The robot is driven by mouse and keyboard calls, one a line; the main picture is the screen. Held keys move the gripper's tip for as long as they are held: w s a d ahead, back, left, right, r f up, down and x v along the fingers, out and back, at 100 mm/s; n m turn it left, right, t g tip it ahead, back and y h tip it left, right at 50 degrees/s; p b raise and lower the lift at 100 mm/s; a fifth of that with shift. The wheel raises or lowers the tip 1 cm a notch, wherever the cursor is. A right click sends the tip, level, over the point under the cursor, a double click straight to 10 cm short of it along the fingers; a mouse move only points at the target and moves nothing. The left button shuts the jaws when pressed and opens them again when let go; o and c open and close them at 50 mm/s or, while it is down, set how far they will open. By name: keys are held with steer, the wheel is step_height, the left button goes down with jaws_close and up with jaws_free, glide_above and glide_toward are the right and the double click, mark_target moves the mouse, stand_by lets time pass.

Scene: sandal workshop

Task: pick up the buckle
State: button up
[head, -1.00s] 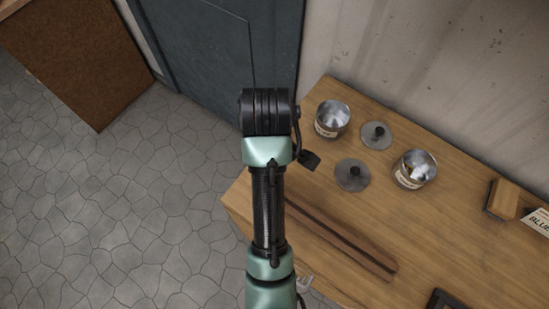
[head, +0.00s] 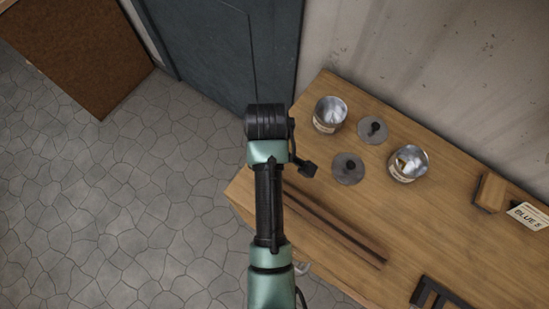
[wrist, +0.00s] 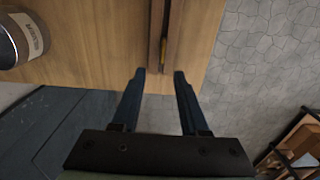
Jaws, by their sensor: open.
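My gripper (wrist: 159,73) is open and empty in the wrist view, its two dark fingers apart at the edge of the wooden table. In the head view my arm hides the gripper. I cannot make out a buckle for certain. A small yellow piece (wrist: 164,41) shows beside the dark strips (wrist: 158,18), ahead of the fingers; it is too small to name. The right open tin (head: 409,164) holds something small and brownish, also unclear.
The wooden table (head: 450,215) carries another open tin (head: 329,115), two grey knobbed lids (head: 373,130) (head: 348,169), a wooden block (head: 490,192), a label card (head: 529,215) and a black frame (head: 440,293). A dark door (head: 225,50) and wall stand behind. Stone floor (head: 120,210) is clear at left.

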steer(key=shift+s+f+p, duration=0.15)
steer(key=shift+f+p, duration=0.15)
steer(key=shift+f, duration=0.3)
step_height(320, 180, down, 4)
steer(key=shift+s+d+f+p, duration=0.1)
steer(key=shift+f+p, duration=0.05)
steer(key=shift+p, duration=0.25)
steer(key=shift+c, duration=0.3)
jaws_close()
